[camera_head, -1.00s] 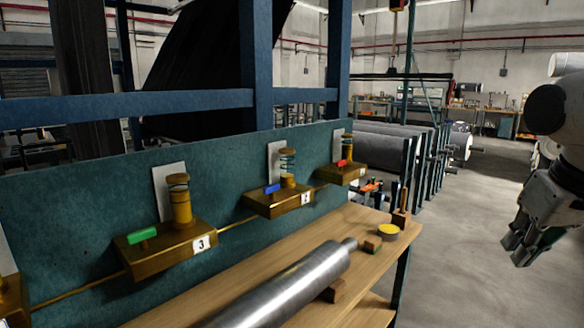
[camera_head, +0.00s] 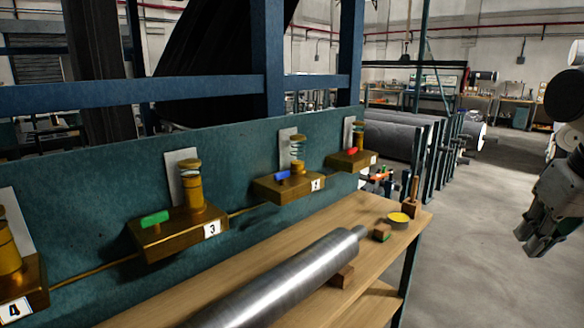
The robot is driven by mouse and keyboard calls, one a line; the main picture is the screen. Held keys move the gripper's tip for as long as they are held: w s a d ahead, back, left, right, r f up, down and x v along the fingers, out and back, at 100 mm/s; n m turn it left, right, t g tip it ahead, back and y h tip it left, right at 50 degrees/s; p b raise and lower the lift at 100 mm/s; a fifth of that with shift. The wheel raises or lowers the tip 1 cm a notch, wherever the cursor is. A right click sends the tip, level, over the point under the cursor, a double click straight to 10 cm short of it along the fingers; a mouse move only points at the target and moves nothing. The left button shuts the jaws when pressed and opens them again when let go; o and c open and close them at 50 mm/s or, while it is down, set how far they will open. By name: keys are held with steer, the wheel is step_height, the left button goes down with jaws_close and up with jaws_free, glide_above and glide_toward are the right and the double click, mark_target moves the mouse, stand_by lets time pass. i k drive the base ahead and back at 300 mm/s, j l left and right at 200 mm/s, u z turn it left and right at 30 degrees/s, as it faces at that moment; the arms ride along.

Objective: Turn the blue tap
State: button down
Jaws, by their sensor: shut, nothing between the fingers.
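The blue tap (camera_head: 283,175) is a small blue handle on a brass block (camera_head: 290,187) with a number plate, on the teal panel behind the bench. A brass post with a spring and cap stands beside the handle. My gripper (camera_head: 525,243) is at the far right, pointing down, shut and empty. It hangs over the floor beyond the bench's right end, well apart from the blue tap.
A green tap (camera_head: 155,218) sits on block 3 to the left and a red tap (camera_head: 352,151) to the right. A steel roller (camera_head: 290,280) lies on the wooden bench (camera_head: 345,215). A yellow-topped tin (camera_head: 398,218) and wooden blocks stand near its right end.

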mark_target(281, 176)
steer(key=k+j+u, duration=0.1)
steer(key=j+u, duration=0.15)
steer(key=u, duration=0.2)
steer(key=j+u, duration=0.25)
steer(key=u, duration=0.25)
